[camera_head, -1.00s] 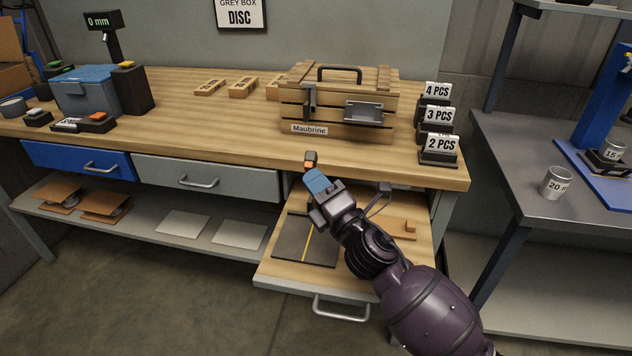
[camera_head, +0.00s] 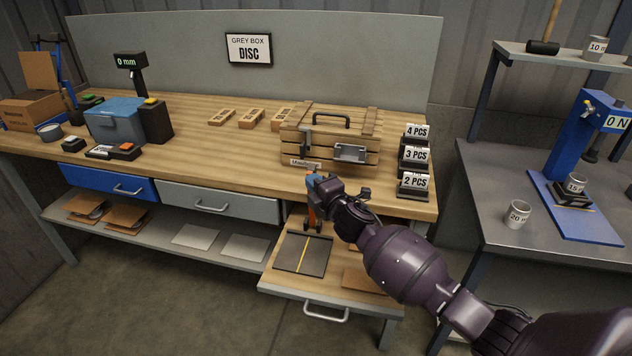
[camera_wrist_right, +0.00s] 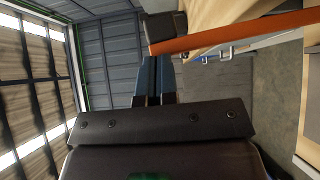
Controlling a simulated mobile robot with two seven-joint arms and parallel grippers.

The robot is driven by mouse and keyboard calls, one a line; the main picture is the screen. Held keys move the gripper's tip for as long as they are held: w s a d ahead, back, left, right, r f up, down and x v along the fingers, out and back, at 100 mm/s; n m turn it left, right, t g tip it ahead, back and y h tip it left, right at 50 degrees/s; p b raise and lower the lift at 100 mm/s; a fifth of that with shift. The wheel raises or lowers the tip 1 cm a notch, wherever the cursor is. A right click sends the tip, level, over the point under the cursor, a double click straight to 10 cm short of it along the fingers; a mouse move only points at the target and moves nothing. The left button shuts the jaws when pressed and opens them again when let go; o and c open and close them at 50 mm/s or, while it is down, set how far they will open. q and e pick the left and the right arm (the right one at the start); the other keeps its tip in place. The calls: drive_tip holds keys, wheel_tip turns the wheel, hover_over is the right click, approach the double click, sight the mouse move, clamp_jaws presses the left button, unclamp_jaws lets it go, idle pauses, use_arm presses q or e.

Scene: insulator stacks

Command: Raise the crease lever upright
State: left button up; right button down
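The crease lever, an orange bar (camera_head: 311,213), rises from the far side of the dark creasing board (camera_head: 302,254) in the open drawer. It looks roughly upright in the head view; its exact tilt is hard to judge. My right gripper (camera_head: 312,181) is at the lever's upper end and partly hides it. In the right wrist view, the blue fingers (camera_wrist_right: 154,68) are close together, right beside the orange bar (camera_wrist_right: 235,32) and its dark end block (camera_wrist_right: 165,30). No grip around the bar is visible. My left gripper is out of view.
The open drawer (camera_head: 325,297) juts out below the workbench (camera_head: 240,148). A wooden crate (camera_head: 330,135) and number signs (camera_head: 414,180) stand on the bench behind the gripper. A grey side table (camera_head: 480,190) with weights is at the right.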

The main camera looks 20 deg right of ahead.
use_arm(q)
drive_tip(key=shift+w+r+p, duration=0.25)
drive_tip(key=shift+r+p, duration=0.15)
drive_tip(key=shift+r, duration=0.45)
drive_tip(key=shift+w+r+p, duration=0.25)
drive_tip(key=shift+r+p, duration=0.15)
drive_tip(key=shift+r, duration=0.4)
use_arm(e)
drive_tip(key=shift+m+g, duration=0.4)
drive_tip(key=shift+g, duration=0.1)
drive_tip(key=shift+w+d+r, duration=0.1)
drive_tip(key=shift+w+d, duration=0.55)
drive_tip(key=shift+w, duration=0.3)
drive_tip(key=shift+w+d+r, duration=0.1)
drive_tip(key=shift+w+d, duration=0.5)
drive_tip(key=shift+w, duration=0.35)
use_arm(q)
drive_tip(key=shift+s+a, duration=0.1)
